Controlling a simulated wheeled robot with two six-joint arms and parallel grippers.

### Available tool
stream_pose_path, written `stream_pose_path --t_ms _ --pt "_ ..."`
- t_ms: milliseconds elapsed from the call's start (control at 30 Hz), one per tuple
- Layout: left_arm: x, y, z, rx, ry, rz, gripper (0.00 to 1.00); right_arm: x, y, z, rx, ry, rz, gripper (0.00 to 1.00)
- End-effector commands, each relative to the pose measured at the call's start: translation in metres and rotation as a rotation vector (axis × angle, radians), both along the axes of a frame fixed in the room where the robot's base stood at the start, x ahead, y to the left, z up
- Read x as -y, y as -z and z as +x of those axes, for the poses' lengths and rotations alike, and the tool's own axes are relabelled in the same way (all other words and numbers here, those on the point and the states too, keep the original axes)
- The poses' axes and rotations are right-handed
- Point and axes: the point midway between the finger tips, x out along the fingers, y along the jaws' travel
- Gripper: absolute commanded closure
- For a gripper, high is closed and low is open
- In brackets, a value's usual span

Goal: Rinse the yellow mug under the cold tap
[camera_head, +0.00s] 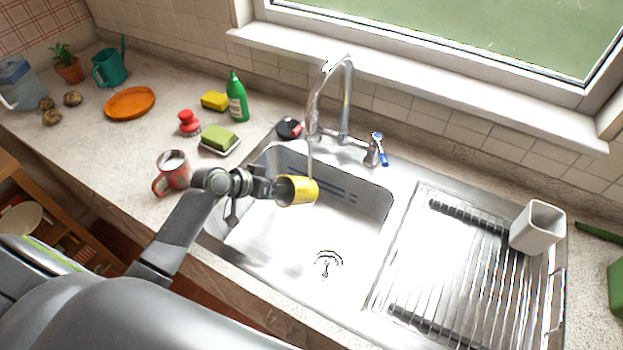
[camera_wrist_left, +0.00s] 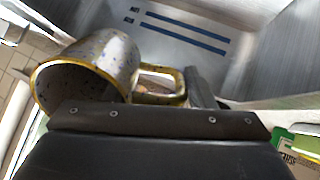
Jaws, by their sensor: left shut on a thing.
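The yellow mug (camera_head: 303,191) is held over the sink basin (camera_head: 345,215), tilted on its side, below the spout of the tap (camera_head: 347,95). My left gripper (camera_head: 274,189) is shut on it. In the left wrist view the mug (camera_wrist_left: 110,62) shows a yellow rim, dark specks and its handle at the jaws (camera_wrist_left: 195,95). A thin pale line like a water stream (camera_head: 309,160) runs from the spout down to the mug. My right gripper is out of view.
Left of the basin stand a red mug (camera_head: 173,172), a green sponge on a dish (camera_head: 219,139), a red stopper-like object (camera_head: 188,122) and a green bottle (camera_head: 237,98). A white cup (camera_head: 538,227) stands on the ribbed drainer at right. The basin floor around the drain (camera_head: 328,263) is clear.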

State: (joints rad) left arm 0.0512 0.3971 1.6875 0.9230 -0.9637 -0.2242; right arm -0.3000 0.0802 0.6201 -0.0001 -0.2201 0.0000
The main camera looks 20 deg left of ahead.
Motion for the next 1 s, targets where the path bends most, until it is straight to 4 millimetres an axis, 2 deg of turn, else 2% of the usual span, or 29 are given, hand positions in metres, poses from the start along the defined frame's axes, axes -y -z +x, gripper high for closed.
stream_pose_path --t_ms 500,1000 --pt "-0.022 -0.001 -0.033 0.0 0.0 0.0 0.87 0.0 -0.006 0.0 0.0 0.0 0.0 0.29" --pt "-0.023 -0.001 -0.034 0.001 0.0 -0.001 0.87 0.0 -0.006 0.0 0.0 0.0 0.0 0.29"
